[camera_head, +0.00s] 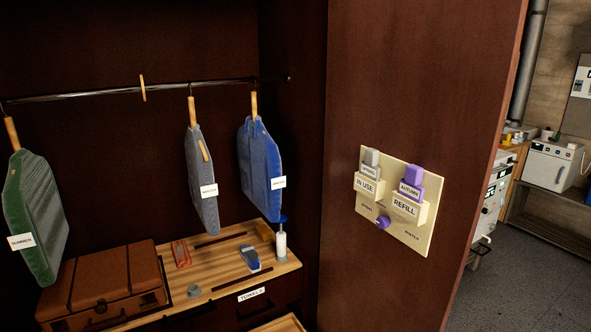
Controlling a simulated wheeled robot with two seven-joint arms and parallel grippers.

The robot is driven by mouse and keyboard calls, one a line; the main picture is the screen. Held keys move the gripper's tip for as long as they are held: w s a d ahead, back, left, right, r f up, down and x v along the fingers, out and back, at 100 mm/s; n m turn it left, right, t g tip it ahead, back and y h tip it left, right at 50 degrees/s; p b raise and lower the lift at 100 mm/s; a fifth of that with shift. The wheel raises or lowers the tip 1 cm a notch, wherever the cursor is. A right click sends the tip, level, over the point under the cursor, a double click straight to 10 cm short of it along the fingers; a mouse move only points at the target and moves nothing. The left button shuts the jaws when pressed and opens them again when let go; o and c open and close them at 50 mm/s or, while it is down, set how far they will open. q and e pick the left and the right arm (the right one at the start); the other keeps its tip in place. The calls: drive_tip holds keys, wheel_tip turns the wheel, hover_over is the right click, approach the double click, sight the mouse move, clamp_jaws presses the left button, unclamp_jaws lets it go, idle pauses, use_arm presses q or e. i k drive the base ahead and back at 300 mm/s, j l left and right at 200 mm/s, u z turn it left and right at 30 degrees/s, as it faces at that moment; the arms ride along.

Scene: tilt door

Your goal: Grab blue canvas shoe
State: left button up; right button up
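A small blue item with a white edge (250,258), which looks like the blue canvas shoe, lies on the wooden shelf top (225,265) inside the dark wardrobe. It lies just left of a white bottle with a blue top (281,242), apart from it. It is small in view, so its details are hard to tell. Neither of my grippers is in view.
A brown suitcase (105,282), a red item (181,253) and a grey knob-like item (193,290) share the shelf. Green (35,215), grey (203,175) and blue (260,165) garments hang above. The open door (415,100) with a cream panel (395,232) stands right.

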sight(250, 256)
drive_tip(key=i+l, duration=0.15)
drive_tip(key=i, duration=0.3)
drive_tip(key=i+l, duration=0.1)
drive_tip(key=i, duration=0.3)
